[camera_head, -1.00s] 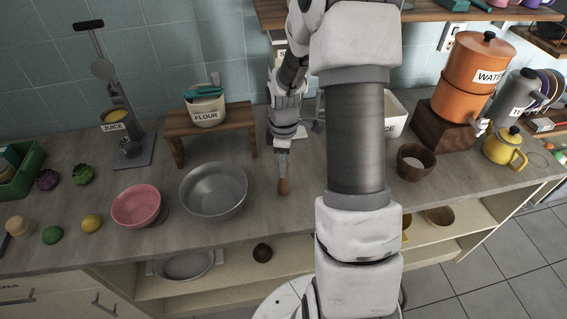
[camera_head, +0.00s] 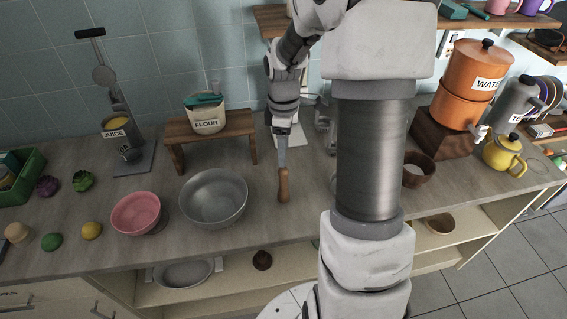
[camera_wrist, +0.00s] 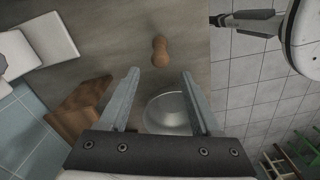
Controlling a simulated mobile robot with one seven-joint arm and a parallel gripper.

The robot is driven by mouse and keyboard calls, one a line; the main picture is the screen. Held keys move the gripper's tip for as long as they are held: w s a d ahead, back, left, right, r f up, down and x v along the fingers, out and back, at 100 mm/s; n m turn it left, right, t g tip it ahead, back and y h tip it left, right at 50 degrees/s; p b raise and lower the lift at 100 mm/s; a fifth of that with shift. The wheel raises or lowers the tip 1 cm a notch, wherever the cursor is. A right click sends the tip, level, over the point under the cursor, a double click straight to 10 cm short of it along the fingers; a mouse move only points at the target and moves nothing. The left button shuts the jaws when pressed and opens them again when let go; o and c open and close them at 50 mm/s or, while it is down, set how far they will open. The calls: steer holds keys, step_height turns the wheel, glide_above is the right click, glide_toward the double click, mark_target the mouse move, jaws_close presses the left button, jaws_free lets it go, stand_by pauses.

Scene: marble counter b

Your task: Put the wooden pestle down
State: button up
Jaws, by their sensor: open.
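The wooden pestle (camera_head: 284,188) is on the counter, right of the metal bowl, near the front edge. It appears to lie flat, its long side running from back to front. In the wrist view the pestle (camera_wrist: 160,50) lies just beyond the fingertips, with counter around it. My gripper (camera_head: 282,163) is open, its fingers pointing toward the pestle from behind and apart from it. The wrist view shows both fingers of my gripper (camera_wrist: 161,74) spread, with nothing held between them.
The metal bowl (camera_head: 213,212) and pink bowl (camera_head: 136,214) stand left of the pestle. A wooden stand (camera_head: 238,128) bears the flour container (camera_head: 206,117) behind them. A brown bowl (camera_head: 420,166) is at the right. The counter just left of my gripper is clear.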

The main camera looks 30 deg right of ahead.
steer(key=shift+r, duration=1.95)
